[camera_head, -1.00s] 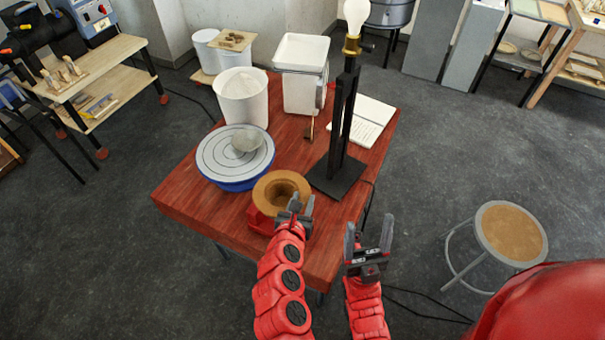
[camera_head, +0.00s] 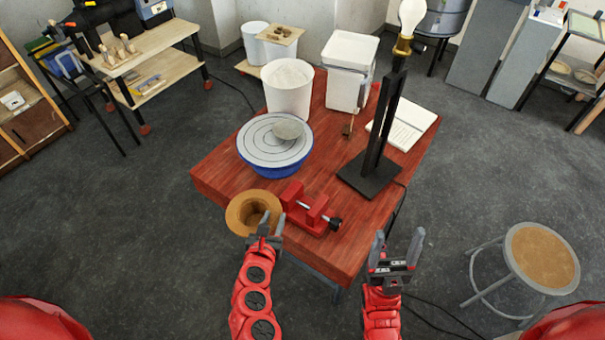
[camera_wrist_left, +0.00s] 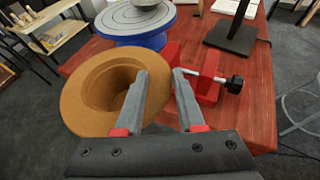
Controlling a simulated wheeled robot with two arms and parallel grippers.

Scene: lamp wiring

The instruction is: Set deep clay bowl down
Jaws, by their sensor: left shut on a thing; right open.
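The deep clay bowl (camera_head: 239,216) is orange-brown with a wide flat rim and a deep round hollow. My left gripper (camera_head: 265,230) is shut on its near right side. In the left wrist view, the bowl (camera_wrist_left: 85,88) is tilted towards the camera, with one finger over its hollow and the other at its outer side. The bowl overlaps the table's front edge in the head view; I cannot tell its height or whether it touches the table. Its underside is hidden. My right gripper (camera_head: 399,250) is open and empty, off the table's front right edge.
On the red wooden table (camera_head: 222,181), a red vise (camera_head: 310,211) stands just right of the bowl. A blue-and-grey turntable (camera_head: 262,151) bears a grey lump behind it. A black lamp stand (camera_head: 370,176) is at the right. Bare wood lies left of the turntable.

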